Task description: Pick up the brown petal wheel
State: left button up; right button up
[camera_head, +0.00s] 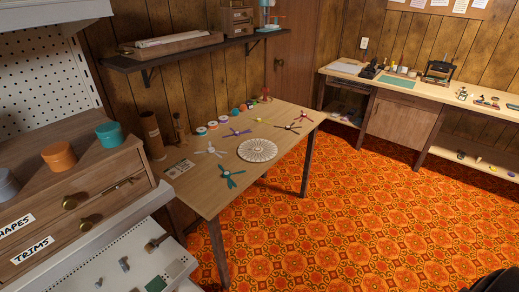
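A small dark wheel with thin petals (289,127), which looks brown, lies on the wooden table (203,196) near its right edge. It is small in the picture, so its exact colour is hard to tell. A teal petal wheel (231,177), a pale grey one (210,149), a purple one (238,131) and a magenta one (301,115) lie on the same table. A large white pleated disc (257,150) lies between the teal and dark wheels. Neither of my grippers is in view.
Several round rolls and coloured balls (235,112) line the table's back edge. A shelf (190,52) hangs above it. A drawer cabinet (75,205) with coloured tins stands at the left. A long counter (420,90) runs along the right wall. Open orange patterned floor (350,215) lies in front.

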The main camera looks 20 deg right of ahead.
aim_at(287, 128)
jog(key=z, duration=1.9)
jog(key=i, duration=3.7)
jog(key=u, duration=3.4)
